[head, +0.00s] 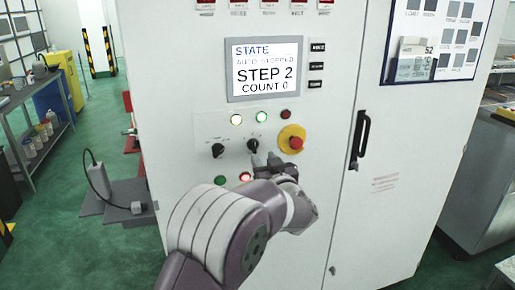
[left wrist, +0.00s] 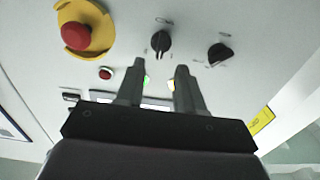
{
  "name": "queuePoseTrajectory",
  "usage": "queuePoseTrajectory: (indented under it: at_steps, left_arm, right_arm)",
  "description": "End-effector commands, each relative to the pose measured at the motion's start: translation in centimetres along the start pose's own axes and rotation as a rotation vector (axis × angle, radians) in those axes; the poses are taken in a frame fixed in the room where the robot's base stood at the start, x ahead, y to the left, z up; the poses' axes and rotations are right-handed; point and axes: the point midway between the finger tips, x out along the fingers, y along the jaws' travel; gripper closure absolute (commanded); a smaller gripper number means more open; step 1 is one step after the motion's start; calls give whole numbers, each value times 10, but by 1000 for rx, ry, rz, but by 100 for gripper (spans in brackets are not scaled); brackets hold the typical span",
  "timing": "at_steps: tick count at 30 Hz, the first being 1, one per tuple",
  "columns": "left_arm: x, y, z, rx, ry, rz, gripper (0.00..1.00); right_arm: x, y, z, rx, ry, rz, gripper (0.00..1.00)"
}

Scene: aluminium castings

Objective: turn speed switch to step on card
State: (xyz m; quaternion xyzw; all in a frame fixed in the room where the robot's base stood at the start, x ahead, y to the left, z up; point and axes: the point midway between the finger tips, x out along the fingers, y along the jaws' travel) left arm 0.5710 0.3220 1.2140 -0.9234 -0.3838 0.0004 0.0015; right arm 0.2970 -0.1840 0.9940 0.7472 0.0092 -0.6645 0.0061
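Two black rotary switches sit on the white cabinet's panel: a left one (head: 218,151) and a right one (head: 253,146). Their labels are too small to read, so I cannot tell which is the speed switch. The screen (head: 263,70) reads STATE, AUTO STOPPED, STEP 2, COUNT 0. A card (head: 412,62) with "52" at its top is on the board at upper right; its other print is unreadable. My left gripper (head: 263,158) is just before the right switch. In the left wrist view, its fingers (left wrist: 159,75) are apart and empty, with that switch (left wrist: 160,43) beyond the tips. My right gripper is out of view.
A red emergency stop (head: 296,142) on a yellow base is close right of my gripper. A black door handle (head: 359,138) stands farther right.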

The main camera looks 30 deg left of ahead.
Motion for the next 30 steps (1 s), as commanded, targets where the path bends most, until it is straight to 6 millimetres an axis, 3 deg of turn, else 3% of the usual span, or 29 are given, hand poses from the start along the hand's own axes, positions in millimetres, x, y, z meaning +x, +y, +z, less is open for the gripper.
queuePoseTrajectory:
  at_steps: [3, 9, 19, 23, 30]
  left_arm:
    - [30, -1, -2, -1, -1, -3, 63]
    - [61, 0, -1, 0, -2, 1, 63]
    - [67, 1, 0, -1, 0, 3, 63]
    - [67, 1, 0, -1, 0, 3, 100]
    - [67, 1, 0, -6, -1, 3, 100]
  right_arm:
    - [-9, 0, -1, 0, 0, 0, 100]
    - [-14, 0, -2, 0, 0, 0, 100]
    - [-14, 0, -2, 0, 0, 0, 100]
    - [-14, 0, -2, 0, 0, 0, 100]
    - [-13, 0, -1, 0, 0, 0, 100]
